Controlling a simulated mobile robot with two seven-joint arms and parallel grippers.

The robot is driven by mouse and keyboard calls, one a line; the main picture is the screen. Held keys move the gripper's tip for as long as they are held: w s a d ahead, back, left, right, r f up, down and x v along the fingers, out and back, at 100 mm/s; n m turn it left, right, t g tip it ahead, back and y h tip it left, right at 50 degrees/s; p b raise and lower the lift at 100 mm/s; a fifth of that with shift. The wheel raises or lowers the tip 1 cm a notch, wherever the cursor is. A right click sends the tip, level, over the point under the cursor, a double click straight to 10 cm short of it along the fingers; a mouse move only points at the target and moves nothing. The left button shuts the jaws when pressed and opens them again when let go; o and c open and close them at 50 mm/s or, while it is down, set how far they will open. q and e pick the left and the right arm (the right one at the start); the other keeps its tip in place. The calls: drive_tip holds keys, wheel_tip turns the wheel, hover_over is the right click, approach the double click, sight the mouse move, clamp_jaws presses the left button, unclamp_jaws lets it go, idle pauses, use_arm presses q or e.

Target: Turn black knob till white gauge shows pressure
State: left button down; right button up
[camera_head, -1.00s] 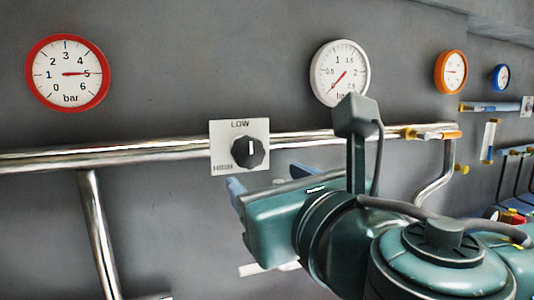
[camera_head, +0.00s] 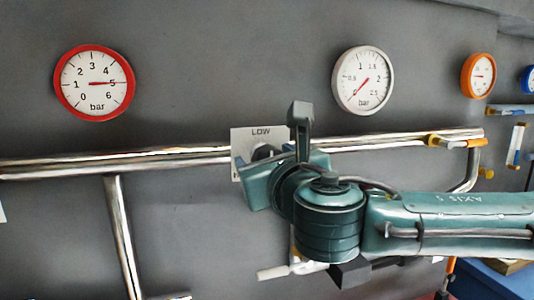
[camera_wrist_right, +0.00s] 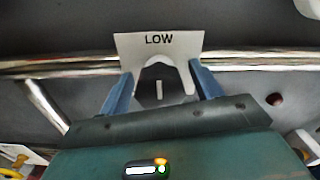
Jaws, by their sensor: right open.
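The black knob (camera_head: 262,152) sits on a white plate (camera_head: 240,140) marked LOW on the grey wall, partly hidden by my right gripper (camera_head: 268,168). In the right wrist view, the knob (camera_wrist_right: 158,84) lies between the two blue fingers of the right gripper (camera_wrist_right: 162,75). The fingers are open, with a gap on each side of the knob. The knob's white mark is upright, towards LOW. The white gauge (camera_head: 363,80) is right of and above the knob; its needle points down left at about 0 bar. My left gripper is not in view.
A red gauge (camera_head: 94,83) on the left reads about 5 bar. An orange gauge (camera_head: 478,76) and a blue gauge (camera_head: 529,79) are at the far right. A shiny pipe (camera_head: 60,166) runs along the wall behind the plate.

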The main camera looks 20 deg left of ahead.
drive_tip(key=shift+w+a, duration=0.15)
drive_tip(key=shift+c, duration=0.2)
drive_tip(key=c, duration=1)
drive_tip(key=shift+o, duration=0.2)
